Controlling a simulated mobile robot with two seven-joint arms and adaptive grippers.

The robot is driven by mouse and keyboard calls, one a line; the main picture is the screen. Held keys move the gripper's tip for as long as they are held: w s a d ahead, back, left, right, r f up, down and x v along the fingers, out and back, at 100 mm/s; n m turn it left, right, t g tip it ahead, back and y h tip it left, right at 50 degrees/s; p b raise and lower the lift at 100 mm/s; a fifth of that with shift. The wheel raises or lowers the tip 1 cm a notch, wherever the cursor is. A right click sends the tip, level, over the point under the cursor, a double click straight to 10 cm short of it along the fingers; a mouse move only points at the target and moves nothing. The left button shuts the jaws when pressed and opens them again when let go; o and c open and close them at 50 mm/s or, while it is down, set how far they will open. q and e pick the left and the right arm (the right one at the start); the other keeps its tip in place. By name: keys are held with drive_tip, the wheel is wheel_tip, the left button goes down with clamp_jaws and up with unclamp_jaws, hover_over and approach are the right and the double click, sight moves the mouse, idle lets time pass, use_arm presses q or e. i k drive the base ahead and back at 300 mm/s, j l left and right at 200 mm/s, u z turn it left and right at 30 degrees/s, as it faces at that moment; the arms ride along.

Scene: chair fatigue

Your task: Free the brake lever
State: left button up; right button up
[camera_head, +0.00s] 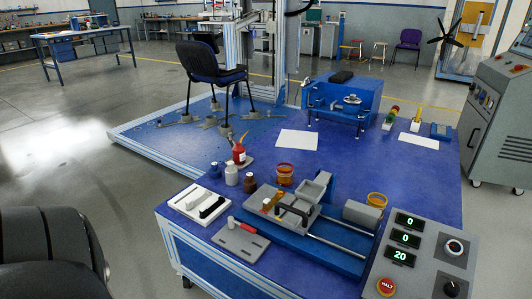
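No part is clearly marked as the brake lever, and I cannot tell which one it is. A grey clamp-like fixture (268,199) with a black bar handle (293,212) sits on the blue table (405,178). Two metal rods (345,244) run right from it to a grey block (361,215). A blue fixture (355,88) at the back of the table carries small metal parts, too small to make out. Neither gripper is in view; only a dark rounded part of my body shows at the lower left.
A control panel (420,262) with a red HALT button (386,287) stands front right. A dark chair (212,72) stands behind. The table's middle right is clear.

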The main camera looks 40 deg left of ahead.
sight(243, 226)
drive_tip(key=u, duration=1.5)
